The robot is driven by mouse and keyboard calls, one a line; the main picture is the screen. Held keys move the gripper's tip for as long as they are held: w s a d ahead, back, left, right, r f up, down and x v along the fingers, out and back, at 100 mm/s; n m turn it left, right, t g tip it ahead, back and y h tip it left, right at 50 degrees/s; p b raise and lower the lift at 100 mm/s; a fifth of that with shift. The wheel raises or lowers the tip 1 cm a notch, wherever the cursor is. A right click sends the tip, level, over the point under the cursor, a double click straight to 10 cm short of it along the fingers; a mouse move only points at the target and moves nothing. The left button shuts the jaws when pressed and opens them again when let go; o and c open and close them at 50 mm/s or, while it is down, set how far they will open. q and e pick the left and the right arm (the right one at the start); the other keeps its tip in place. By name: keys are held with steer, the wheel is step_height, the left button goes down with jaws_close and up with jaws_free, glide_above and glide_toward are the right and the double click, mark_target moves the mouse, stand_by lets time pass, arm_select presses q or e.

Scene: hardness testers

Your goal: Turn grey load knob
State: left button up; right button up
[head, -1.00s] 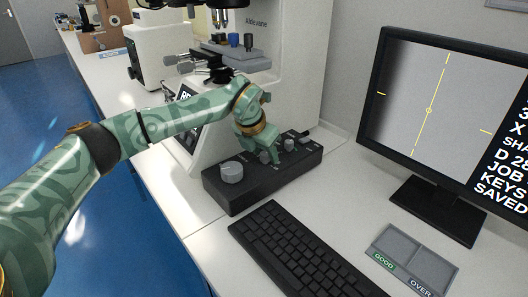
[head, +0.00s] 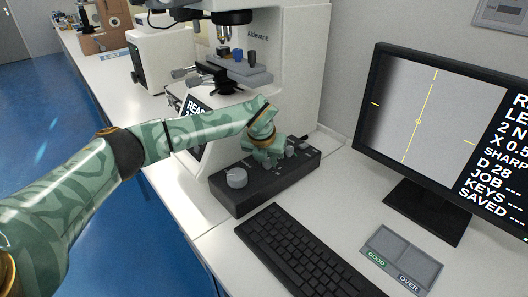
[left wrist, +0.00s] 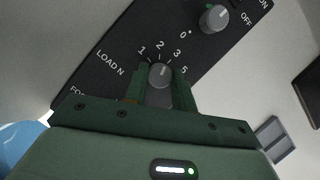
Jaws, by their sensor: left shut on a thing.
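The grey load knob (left wrist: 160,73) sits on the black control box, beside the "LOAD N" label with marks 1, 2, 3 and 5. Its white pointer line faces near the 2. My left gripper (left wrist: 158,85) is shut on the knob, one green finger on each side, and hides its lower part. In the head view my left gripper (head: 267,158) reaches down onto the control box (head: 240,200) and hides the knob. The monitor (head: 420,130) shows "2 N". My right gripper is not in view.
A larger grey knob (head: 236,178) is at the box's near left end, and another knob (left wrist: 214,18) is by "OFF". A keyboard (head: 305,255) lies in front. The tester (head: 285,65) stands behind.

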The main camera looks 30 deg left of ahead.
arm_select(q)
steer(key=n+y+p, duration=0.1)
steer(key=n+p, duration=0.1)
steer(key=shift+d+r+n, duration=0.1)
steer(key=shift+r+n, duration=0.05)
steer(key=shift+n, duration=0.15)
steer(key=shift+n+p, duration=0.35)
steer(key=shift+n, duration=0.15)
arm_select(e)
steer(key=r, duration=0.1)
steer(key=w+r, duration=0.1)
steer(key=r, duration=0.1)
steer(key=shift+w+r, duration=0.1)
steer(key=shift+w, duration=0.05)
arm_select(q)
steer(key=o, duration=1)
